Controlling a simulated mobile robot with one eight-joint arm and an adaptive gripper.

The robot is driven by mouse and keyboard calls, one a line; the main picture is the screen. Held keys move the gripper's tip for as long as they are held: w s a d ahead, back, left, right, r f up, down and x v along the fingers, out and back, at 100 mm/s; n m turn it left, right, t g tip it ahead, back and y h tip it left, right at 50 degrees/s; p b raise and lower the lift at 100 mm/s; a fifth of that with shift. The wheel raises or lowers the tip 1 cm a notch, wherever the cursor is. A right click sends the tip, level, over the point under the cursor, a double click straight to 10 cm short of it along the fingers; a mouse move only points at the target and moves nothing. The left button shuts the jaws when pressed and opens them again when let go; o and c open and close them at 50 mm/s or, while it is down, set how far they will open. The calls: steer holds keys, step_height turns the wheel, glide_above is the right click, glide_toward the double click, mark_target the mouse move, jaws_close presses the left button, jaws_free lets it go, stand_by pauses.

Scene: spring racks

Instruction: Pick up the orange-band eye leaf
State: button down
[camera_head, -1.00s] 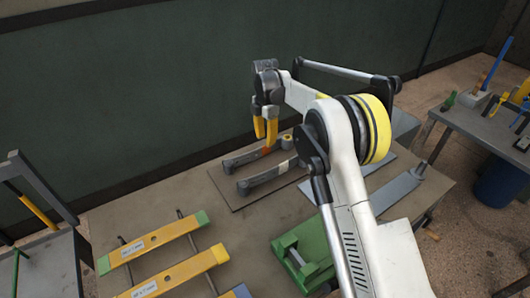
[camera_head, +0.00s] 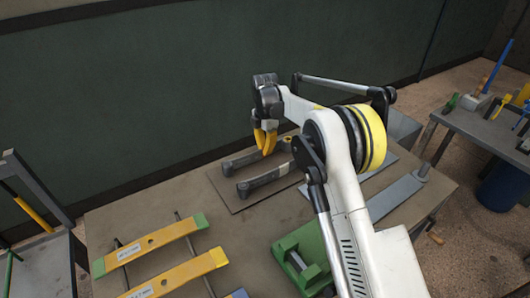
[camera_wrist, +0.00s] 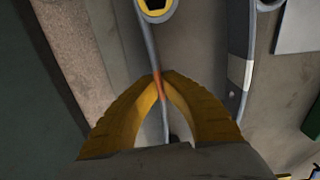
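The orange-band eye leaf (camera_head: 240,162) is the rear of two dark grey leaves lying on the board. In the wrist view the leaf (camera_wrist: 147,45) runs edge-on down the middle, with its yellow-lined eye at the top and its orange band at my fingertips. My gripper (camera_head: 266,154) points down over the leaf. Its yellow fingers have come together, and in the wrist view the gripper (camera_wrist: 163,76) is closed on the leaf at the orange band. The fingers hide part of the band. The leaf still appears to lie on the board.
A second eye leaf (camera_head: 265,179) lies close in front, and to the right in the wrist view (camera_wrist: 238,65). A green fixture (camera_head: 305,258) stands in front. Yellow bars (camera_head: 155,242) lie at front left. A dark green wall (camera_head: 150,80) rises behind the table.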

steer(key=shift+r, duration=0.4)
step_height(320, 180, up, 4)
steer(key=shift+d+f+p, duration=0.15)
steer(key=shift+f+p, duration=0.05)
steer(key=shift+p, duration=0.8)
steer(key=s+d+r+p, duration=0.3)
steer(key=s+d+r, duration=0.3)
steer(key=s+d, duration=0.15)
step_height(320, 180, up, 8)
steer(key=d+p, duration=0.1)
steer(key=p, duration=0.4)
steer(key=shift+r, duration=0.25)
